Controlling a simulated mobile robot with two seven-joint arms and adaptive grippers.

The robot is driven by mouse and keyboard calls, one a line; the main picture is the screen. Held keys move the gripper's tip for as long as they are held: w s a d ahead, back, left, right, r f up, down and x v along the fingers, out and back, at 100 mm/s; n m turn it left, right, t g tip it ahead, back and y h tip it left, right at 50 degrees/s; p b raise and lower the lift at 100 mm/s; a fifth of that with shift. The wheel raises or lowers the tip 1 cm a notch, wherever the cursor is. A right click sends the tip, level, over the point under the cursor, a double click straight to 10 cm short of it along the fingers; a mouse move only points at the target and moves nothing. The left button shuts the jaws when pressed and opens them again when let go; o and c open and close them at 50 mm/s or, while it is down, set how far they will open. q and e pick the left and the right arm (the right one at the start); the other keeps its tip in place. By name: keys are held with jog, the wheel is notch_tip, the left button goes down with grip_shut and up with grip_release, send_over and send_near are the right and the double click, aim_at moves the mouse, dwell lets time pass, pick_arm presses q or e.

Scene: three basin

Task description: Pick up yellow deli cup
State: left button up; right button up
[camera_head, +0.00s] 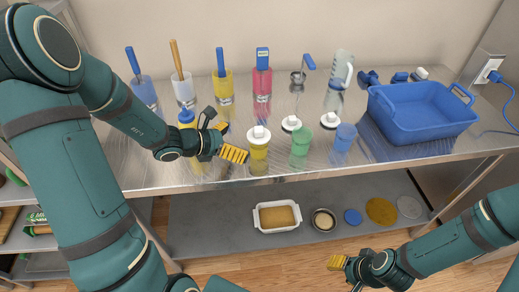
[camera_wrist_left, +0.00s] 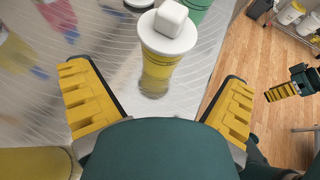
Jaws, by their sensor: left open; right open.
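The yellow deli cup (camera_head: 258,156) stands upright near the front edge of the steel table, a white lid with a square knob on top. My left gripper (camera_head: 229,141) is open just left of it, its yellow fingers pointing toward the cup. In the left wrist view the cup (camera_wrist_left: 158,72) shows beyond and between the spread fingers of the left gripper (camera_wrist_left: 155,82), and neither finger appears to touch it. My right gripper (camera_head: 338,263) hangs low in front of the table, away from the cup; it also shows in the left wrist view (camera_wrist_left: 281,93).
A green cup (camera_head: 300,154) and a blue cup (camera_head: 344,139) stand right of the yellow cup. A yellow bottle with blue cap (camera_head: 187,118) is partly behind my left gripper. Several containers with handles line the back. A blue basin (camera_head: 423,116) sits at right.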

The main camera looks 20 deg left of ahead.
aim_at(251, 140)
pick_arm(q)
jog(key=x, duration=0.4)
jog(key=r+b+x, duration=0.1)
jog(key=x, duration=0.1)
jog(key=shift+w+d+f, duration=0.15)
jog(key=shift+d, duration=0.3)
jog(key=shift+w+d+f, duration=0.2)
jog(key=shift+w, duration=0.15)
jog(key=c, duration=1.3)
